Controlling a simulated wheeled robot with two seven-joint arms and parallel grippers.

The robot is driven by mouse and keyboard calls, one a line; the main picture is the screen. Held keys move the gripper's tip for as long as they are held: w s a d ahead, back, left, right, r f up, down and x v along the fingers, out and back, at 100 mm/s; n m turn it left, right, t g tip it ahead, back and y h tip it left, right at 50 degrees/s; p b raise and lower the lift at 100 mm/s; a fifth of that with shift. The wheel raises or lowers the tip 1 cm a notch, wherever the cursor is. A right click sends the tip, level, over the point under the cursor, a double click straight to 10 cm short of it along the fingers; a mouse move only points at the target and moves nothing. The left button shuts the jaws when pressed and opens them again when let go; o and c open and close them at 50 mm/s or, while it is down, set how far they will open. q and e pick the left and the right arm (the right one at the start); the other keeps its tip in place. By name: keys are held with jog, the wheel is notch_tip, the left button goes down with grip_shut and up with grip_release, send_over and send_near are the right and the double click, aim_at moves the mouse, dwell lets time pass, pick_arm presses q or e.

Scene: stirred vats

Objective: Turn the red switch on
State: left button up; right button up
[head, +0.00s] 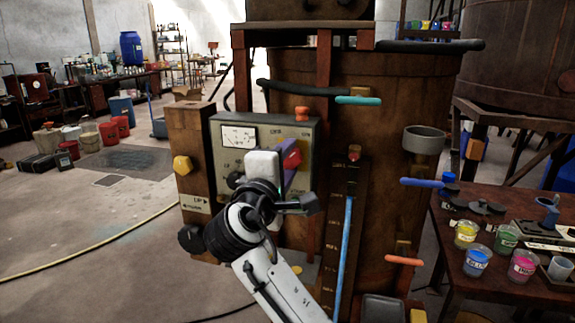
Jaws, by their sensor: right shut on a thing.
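The red switch (292,158) is on the grey control panel (222,122), at the panel's right side. My right gripper (285,166) is at the panel front and shut on the red switch; its white body and dark wrist hide part of the panel, and the fingertips are hard to make out. Whether the switch is tilted or turned I cannot tell. My left gripper is not in view.
A large wooden vat (395,120) stands behind, with coloured handles sticking out. A table at right holds paint jars (476,262). The floor at left is mostly open.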

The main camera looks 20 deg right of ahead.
jog(key=shift+m, duration=0.4)
jog(key=o, duration=1.1)
jog(key=shift+c, duration=0.2)
jog(key=b+v, duration=0.1)
jog(key=v, duration=0.9)
jog(key=shift+b, duration=0.4)
jog(key=shift+s+a+f, duration=0.1)
jog(key=shift+s+a, duration=0.05)
jog(key=shift+s, duration=0.05)
